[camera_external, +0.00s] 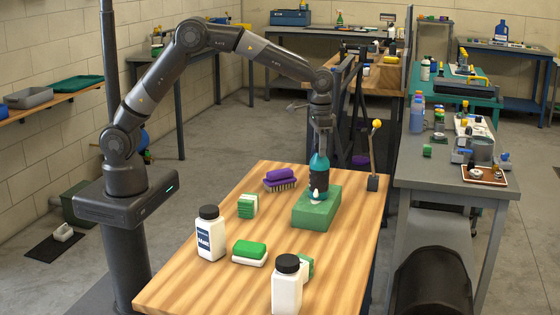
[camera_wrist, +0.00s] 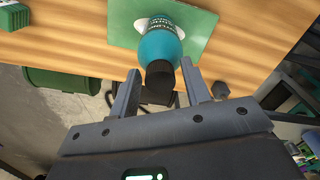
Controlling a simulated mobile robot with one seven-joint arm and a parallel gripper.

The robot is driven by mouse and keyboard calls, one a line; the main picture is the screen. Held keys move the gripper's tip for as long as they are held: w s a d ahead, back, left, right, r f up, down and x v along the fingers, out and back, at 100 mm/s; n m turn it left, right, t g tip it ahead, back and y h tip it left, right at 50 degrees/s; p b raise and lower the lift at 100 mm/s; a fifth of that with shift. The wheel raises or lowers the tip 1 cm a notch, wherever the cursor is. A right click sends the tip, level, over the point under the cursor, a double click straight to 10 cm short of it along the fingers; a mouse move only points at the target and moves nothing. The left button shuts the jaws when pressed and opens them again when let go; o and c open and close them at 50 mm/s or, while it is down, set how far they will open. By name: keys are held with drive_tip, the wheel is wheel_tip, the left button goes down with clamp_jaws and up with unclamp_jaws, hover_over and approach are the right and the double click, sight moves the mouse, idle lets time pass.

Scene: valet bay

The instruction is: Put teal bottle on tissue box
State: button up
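The teal bottle (camera_external: 319,162) is upright over the green tissue box (camera_external: 308,217), which lies on the wooden table. A white patch shows low on or in front of the bottle. I cannot tell whether the bottle's base touches the box. My gripper (camera_external: 322,146) points down over the bottle's top. In the wrist view, the bottle (camera_wrist: 160,45) has its dark cap between the fingers of my gripper (camera_wrist: 160,66). Gaps show beside the cap, and the fingertips lie close to the bottle's shoulders; contact is unclear. The tissue box (camera_wrist: 198,24) shows behind the bottle.
On the wooden table (camera_external: 190,283) are a purple brush (camera_external: 280,178), a green-and-white block (camera_external: 247,205), a green sponge (camera_external: 249,250), and white bottles (camera_external: 210,235) (camera_external: 287,290) with dark caps. A yellow-knobbed lever (camera_external: 374,155) stands right of the box. A grey bench (camera_external: 430,180) is further right.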

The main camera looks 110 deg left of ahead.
drive_tip(key=shift+o, duration=0.5)
drive_tip(key=shift+r, duration=0.15)
wheel_tip(320, 180, up, 12)
drive_tip(key=s+d+r+m+t, duration=0.1)
drive_tip(key=s+d+r, duration=0.45)
drive_tip(key=s, duration=0.25)
drive_tip(key=s+d+r+m+t, duration=0.25)
drive_tip(key=s+d, duration=0.25)
drive_tip(key=s, duration=0.5)
drive_tip(key=s+d+f+m+t, duration=0.1)
drive_tip(key=s+d+f, duration=0.2)
drive_tip(key=s, duration=0.7)
drive_tip(key=s+d+f+m+t, duration=0.1)
drive_tip(key=s+d+f, duration=0.2)
drive_tip(key=s, duration=0.7)
drive_tip(key=shift+d+f, duration=0.25)
drive_tip(key=shift+f, duration=0.15)
